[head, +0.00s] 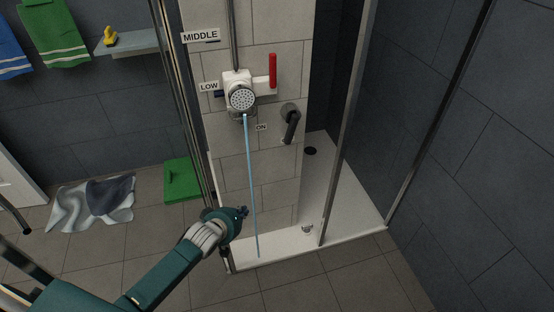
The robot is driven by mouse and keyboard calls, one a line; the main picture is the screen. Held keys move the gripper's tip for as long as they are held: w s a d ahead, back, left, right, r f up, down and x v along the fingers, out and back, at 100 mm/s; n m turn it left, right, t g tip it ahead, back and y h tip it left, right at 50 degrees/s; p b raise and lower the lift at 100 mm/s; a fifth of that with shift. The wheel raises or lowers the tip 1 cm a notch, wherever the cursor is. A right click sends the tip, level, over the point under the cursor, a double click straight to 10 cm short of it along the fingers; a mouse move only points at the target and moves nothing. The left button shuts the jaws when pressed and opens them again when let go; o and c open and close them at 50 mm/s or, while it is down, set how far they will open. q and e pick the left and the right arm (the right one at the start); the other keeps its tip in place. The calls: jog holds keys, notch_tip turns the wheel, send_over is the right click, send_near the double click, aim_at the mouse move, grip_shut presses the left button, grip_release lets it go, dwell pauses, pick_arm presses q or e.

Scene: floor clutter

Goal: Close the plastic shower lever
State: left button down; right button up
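A red lever (272,70) stands upright on the white shower mixer on the tiled wall. A dark grey lever (291,127) hangs down from a round mount to the lower right, beside an "ON" label (261,127). I cannot tell which one is plastic. A round shower head (242,97) sits at the "LOW" label, and a thin blue stream of water (252,185) falls from it to the tray. My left gripper (242,212) is below both levers, near the stall's front left edge, apart from them. Its fingers are too small to read. My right gripper is out of view.
A metal-framed stall with a white shower tray (345,205) surrounds the levers; frame posts stand left and right. A shelf (130,43) holds a yellow duck (110,38).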

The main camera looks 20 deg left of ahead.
pick_arm(q)
jog(key=w+d+r+n+t+h+b, duration=0.1)
jog(key=w+r+n+t+b, duration=0.3)
jog(key=w+r, duration=0.45)
jog(key=n+t+h+b, duration=0.1)
jog(key=n+h+b, duration=0.1)
jog(key=b, duration=0.3)
send_near(291, 129)
jog(key=s+a+f, duration=0.2)
jog(key=a, duration=0.2)
jog(key=b+x, duration=0.2)
jog(key=x, duration=0.7)
jog(key=shift+w+d, duration=0.2)
jog(key=shift+w, duration=0.05)
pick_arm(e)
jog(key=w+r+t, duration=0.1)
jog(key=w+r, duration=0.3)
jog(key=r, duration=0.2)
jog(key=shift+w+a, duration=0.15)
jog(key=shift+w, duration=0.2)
pick_arm(q)
jog(key=shift+f, duration=0.2)
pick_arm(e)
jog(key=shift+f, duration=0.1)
